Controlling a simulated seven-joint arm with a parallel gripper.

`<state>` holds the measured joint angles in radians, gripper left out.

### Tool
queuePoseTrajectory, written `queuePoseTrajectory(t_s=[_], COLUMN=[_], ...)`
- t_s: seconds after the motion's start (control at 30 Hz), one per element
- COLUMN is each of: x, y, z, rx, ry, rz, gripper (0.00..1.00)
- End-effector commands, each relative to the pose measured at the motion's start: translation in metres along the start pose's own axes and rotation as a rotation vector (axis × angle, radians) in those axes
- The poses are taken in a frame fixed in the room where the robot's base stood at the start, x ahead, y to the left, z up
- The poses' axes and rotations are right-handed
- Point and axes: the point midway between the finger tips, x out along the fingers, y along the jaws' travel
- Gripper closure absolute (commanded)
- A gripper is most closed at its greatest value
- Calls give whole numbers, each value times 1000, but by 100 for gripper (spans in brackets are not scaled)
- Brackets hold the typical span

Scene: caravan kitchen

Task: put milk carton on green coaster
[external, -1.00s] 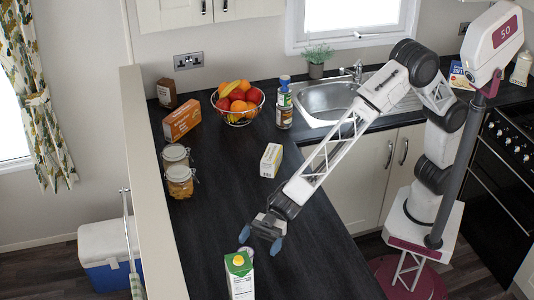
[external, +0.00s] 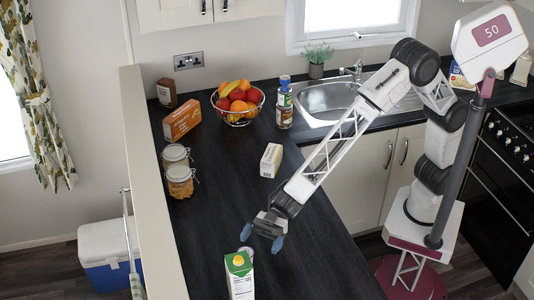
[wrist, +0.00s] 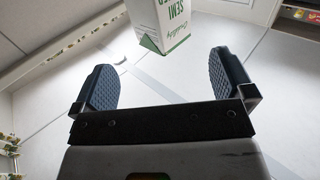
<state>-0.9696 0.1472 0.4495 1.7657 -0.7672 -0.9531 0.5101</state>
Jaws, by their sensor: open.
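The milk carton (external: 240,277) is white with a green top. It stands upright at the front of the dark worktop, partly cut off by the lower edge of the external view. In the wrist view the carton (wrist: 160,24) shows with the word SEMI, beyond the fingertips. My gripper (external: 262,238) is open and empty, just behind and above the carton, slightly to its right. Its two dark pads (wrist: 164,80) are wide apart in the wrist view, with nothing between them. I cannot make out a green coaster in either view.
A small round greyish thing (external: 247,252) is just behind the carton, partly hidden.

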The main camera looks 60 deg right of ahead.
Motion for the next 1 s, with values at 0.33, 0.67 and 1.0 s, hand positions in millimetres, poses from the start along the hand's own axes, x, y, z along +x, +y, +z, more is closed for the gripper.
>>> queuePoseTrajectory(t_s=[0.33,0.67,1.0], x=[-6,-83,-249], y=[6,74,155], z=[-3,-32,-70], rx=[-2,-16,19], ry=[-6,-100,-294], rz=[17,235,605], gripper=[0,0,0])
